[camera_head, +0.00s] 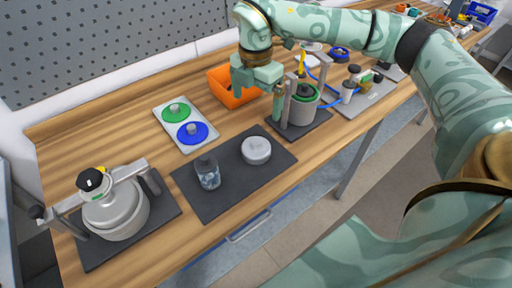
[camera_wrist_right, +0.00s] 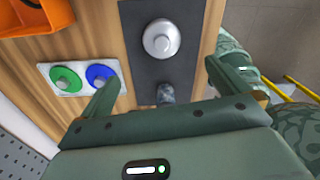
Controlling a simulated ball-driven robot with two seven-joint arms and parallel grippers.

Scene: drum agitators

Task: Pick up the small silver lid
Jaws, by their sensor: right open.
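The small silver lid (camera_head: 256,150), round with a central knob, lies on the dark mat (camera_head: 217,208) in the middle of the table. In the right wrist view the lid (camera_wrist_right: 161,40) shows whole, beyond the fingertips. My right gripper (camera_head: 258,102) is open and empty. It hangs above the table behind the lid, apart from it. Its two spread fingers also show in the right wrist view (camera_wrist_right: 158,82). My left gripper is in neither view.
A clear jar (camera_head: 208,173) stands left of the lid on the same mat. A white tray (camera_head: 167,137) holds a green and a blue lid. An orange bin (camera_head: 233,97) stands behind. Drum agitators stand at left (camera_head: 117,215) and right (camera_head: 304,105).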

